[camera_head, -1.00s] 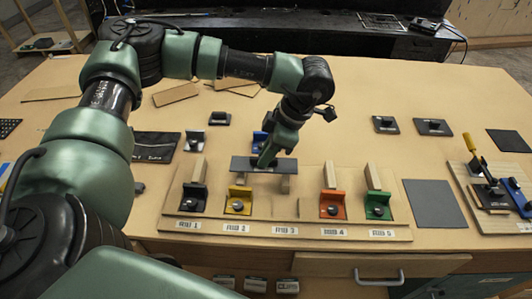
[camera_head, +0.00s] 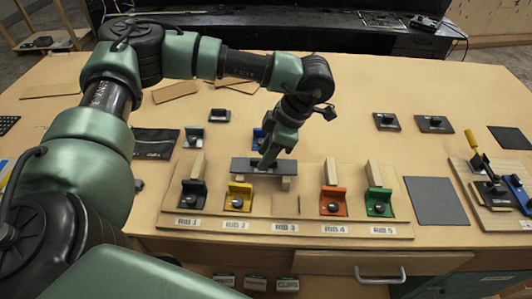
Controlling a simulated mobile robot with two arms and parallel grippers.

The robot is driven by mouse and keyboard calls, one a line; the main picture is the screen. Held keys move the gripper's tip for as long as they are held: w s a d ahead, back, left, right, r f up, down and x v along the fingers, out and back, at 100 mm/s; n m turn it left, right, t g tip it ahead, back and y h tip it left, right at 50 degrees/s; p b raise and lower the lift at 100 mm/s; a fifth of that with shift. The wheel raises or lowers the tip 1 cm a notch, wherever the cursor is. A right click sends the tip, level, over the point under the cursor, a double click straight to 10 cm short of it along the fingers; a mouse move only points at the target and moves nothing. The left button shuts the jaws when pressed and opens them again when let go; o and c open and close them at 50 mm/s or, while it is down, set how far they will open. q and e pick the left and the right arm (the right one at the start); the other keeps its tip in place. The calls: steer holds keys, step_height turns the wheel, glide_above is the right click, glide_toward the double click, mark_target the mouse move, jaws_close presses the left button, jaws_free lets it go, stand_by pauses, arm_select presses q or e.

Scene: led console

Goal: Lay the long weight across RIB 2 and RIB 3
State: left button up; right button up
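The long weight is a flat dark grey bar (camera_head: 241,165), held level over the ribs labelled RIB 2 and RIB 3. My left gripper (camera_head: 265,160) is at the middle of its top and looks shut on it. The RIB 2 post (camera_head: 241,180) and RIB 3 post (camera_head: 286,184) show just below its front edge. The bar looks very close to or on their tops; I cannot tell whether it touches. A yellow bracket (camera_head: 239,195) with a black knob stands at RIB 2. RIB 3 shows no coloured bracket. My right gripper is not in view.
RIB 1 has a black bracket (camera_head: 193,193), RIB 4 an orange one (camera_head: 333,200) and RIB 5 a green one (camera_head: 379,201). A blue bracket (camera_head: 258,138) stands behind the bar. A toggle clamp (camera_head: 490,180) is at right. A grey mat (camera_head: 436,200) lies bare.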

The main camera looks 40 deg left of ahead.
arm_select(q)
steer(key=shift+r+p, duration=0.4)
steer(key=shift+r, duration=0.25)
steer(key=b+v, duration=0.4)
steer(key=v, duration=0.8)
